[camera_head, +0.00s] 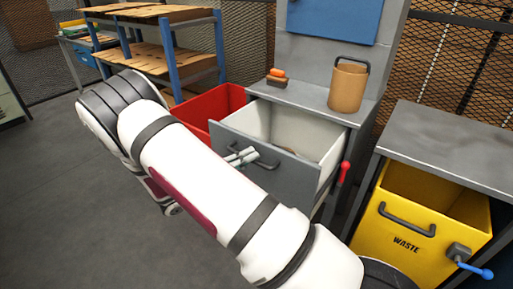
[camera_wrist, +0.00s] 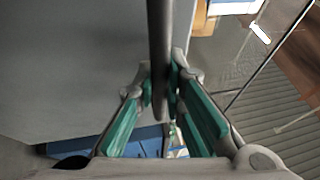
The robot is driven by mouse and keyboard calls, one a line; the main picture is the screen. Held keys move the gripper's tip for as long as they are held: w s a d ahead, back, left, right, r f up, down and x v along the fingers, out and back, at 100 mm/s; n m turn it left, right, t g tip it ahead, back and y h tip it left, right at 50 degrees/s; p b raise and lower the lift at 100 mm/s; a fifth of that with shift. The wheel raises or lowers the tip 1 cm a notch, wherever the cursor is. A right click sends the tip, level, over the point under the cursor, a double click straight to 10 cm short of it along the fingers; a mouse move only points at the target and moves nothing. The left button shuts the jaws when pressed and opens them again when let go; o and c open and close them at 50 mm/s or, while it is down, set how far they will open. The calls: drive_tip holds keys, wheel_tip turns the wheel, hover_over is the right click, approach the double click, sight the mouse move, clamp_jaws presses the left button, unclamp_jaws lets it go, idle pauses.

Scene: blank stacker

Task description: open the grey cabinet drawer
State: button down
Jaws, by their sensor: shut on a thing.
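The grey cabinet (camera_head: 302,98) stands at the centre of the head view. Its drawer (camera_head: 292,178) is pulled well out, and the pale inside shows with something brownish in it. My gripper (camera_head: 241,156) is at the drawer front, on the dark bar handle (camera_head: 266,162). In the wrist view the handle (camera_wrist: 158,45) runs as a dark bar between the green-padded fingers of my gripper (camera_wrist: 160,88), which are shut on it. The drawer's grey front (camera_wrist: 70,60) fills the left of that view. My arm hides part of the space below the drawer.
A red bin (camera_head: 212,108) stands left of the drawer. A yellow waste bin (camera_head: 408,235) sits under a grey bench (camera_head: 450,145) at right. A brown container (camera_head: 347,88) and an orange-topped item (camera_head: 277,75) stand on the cabinet. Floor at left (camera_head: 60,190) is clear.

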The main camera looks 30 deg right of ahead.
drive_tip(key=shift+s+a+f, duration=0.1)
drive_tip(key=shift+s+a, duration=0.2)
drive_tip(key=shift+a, duration=0.45)
drive_tip(key=shift+s+a, duration=0.25)
drive_tip(key=shift+a, duration=0.45)
drive_tip(key=c, duration=1.7)
unclamp_jaws()
drive_tip(key=shift+o, duration=0.2)
drive_tip(key=a+f, duration=0.2)
drive_tip(key=a, duration=0.9)
drive_tip(key=shift+w+a, duration=0.35)
drive_tip(key=shift+a, duration=0.05)
